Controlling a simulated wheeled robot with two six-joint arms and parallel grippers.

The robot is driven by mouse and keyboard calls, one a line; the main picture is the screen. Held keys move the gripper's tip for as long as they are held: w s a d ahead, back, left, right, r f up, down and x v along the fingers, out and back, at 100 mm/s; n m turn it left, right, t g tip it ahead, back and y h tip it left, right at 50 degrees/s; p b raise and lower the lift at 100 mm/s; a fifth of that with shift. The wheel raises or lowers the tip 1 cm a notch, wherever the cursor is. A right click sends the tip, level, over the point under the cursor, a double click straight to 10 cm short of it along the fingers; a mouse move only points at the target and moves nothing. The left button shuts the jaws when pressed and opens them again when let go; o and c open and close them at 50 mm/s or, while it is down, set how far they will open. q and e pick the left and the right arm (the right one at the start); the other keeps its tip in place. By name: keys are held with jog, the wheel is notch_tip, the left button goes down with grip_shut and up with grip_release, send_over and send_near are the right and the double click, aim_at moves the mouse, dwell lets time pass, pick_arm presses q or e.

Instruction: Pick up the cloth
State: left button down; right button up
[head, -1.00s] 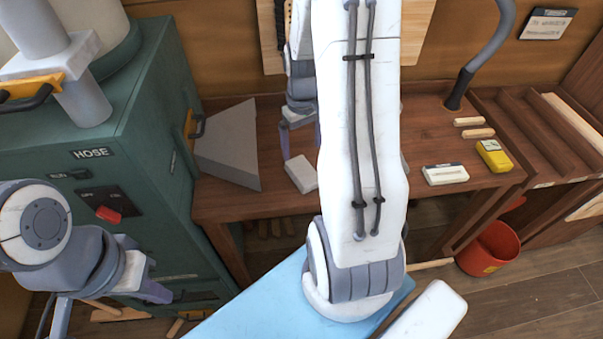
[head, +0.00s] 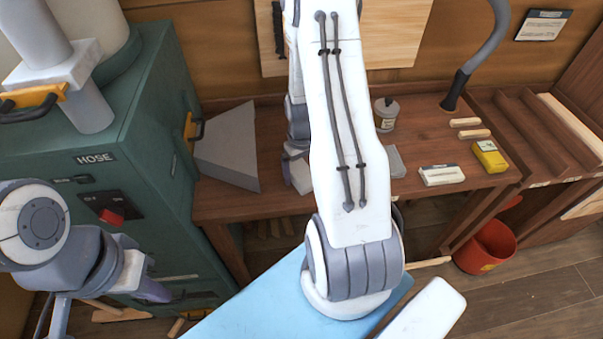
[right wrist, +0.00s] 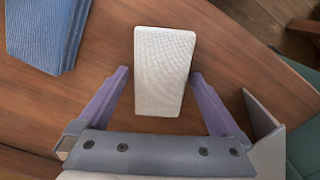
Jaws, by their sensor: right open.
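A folded blue-grey cloth (right wrist: 42,32) with layered edges lies on the bench in the right wrist view, at the upper left. In the head view it shows as a grey patch (head: 396,160), partly behind my right arm. A pale rectangular pad (right wrist: 163,70) with a woven-looking surface lies between the spread fingers of my right gripper (right wrist: 158,74); I cannot tell whether it is held clear of them in height. In the head view this pad (head: 301,178) is partly covered by my arm. My left gripper (head: 110,300) hangs at the lower left, its fingers only partly visible.
A grey wedge (head: 228,148) stands left of the pad, beside the green cabinet (head: 100,130). A jar (head: 386,114), a white box (head: 442,175) and a yellow box (head: 490,157) are on the wooden bench. A red bucket (head: 487,246) stands on the floor.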

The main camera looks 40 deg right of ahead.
aim_at(301, 171)
jog(key=shift+c, duration=0.3)
jog(key=c, duration=1.3)
jog(key=shift+o, duration=0.2)
jog(key=shift+r, duration=0.1)
jog(key=shift+r, duration=0.6)
notch_tip(301, 171, up, 3)
jog(key=shift+w+b, duration=0.1)
jog(key=shift+b, duration=0.45)
jog(key=s+d+r+b, duration=0.1)
jog(key=s+d+r, duration=0.4)
jog(key=s, duration=0.5)
jog(key=shift+s+d+r+b, duration=0.15)
jog(key=shift+s+r+b, duration=0.15)
jog(key=shift+r, duration=0.5)
